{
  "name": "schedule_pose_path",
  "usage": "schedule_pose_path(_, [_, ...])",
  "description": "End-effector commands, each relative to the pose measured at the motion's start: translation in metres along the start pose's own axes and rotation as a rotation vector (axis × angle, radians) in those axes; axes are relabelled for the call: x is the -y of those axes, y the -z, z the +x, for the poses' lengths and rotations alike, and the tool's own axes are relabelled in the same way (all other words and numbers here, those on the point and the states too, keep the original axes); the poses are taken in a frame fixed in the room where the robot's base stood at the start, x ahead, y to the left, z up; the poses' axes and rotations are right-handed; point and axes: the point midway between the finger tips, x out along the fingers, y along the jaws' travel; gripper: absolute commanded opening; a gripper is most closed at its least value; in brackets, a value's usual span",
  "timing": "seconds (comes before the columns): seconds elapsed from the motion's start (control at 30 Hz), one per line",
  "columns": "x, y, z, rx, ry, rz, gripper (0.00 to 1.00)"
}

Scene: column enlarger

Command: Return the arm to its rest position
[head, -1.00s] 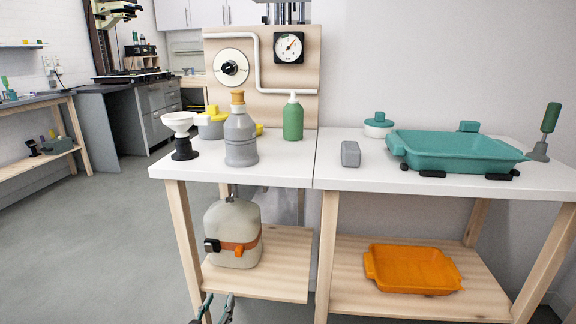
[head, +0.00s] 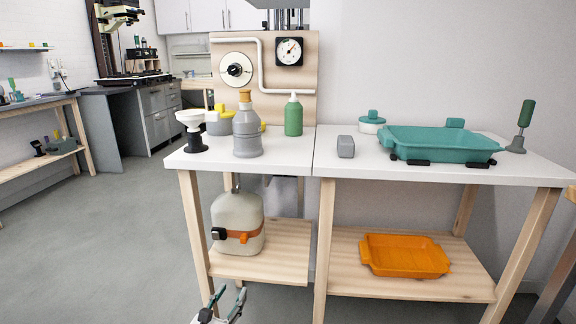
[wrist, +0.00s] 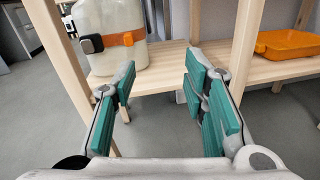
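My gripper (head: 226,303) is low at the bottom edge of the head view, in front of the left bench's lower shelf. In the wrist view my gripper (wrist: 160,80) is open, its two green-padded fingers spread apart with nothing between them. Beyond the fingers are the front edge of the wooden lower shelf (wrist: 165,66) and a cream canister (wrist: 108,22) with an orange band and a black cap. The fingers look clear of both. Most of my arm is out of view.
The white bench top carries a grey bottle (head: 247,135), a green bottle (head: 293,117), a white funnel (head: 192,119), a grey block (head: 345,147) and a teal tray (head: 435,147). An orange tray (head: 405,258) sits on the right lower shelf. Open floor (head: 110,240) lies left.

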Motion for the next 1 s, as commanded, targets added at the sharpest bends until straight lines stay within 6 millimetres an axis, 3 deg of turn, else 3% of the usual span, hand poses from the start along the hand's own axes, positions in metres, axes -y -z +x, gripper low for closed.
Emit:
schedule_pose_path(0.27, [0.046, -0.046, 0.024, -0.020, 0.203, 0.151, 0.40])
schedule_pose_path(0.37, [0.072, -0.068, 0.033, -0.027, 0.308, 0.228, 0.40])
schedule_pose_path(0.57, [0.148, -0.126, 0.042, -0.049, 0.605, 0.446, 0.40])
schedule_pose_path(0.77, [0.225, -0.177, 0.029, -0.069, 0.900, 0.668, 0.40])
schedule_pose_path(1.0, [0.303, -0.229, -0.011, -0.091, 1.222, 0.930, 0.40])
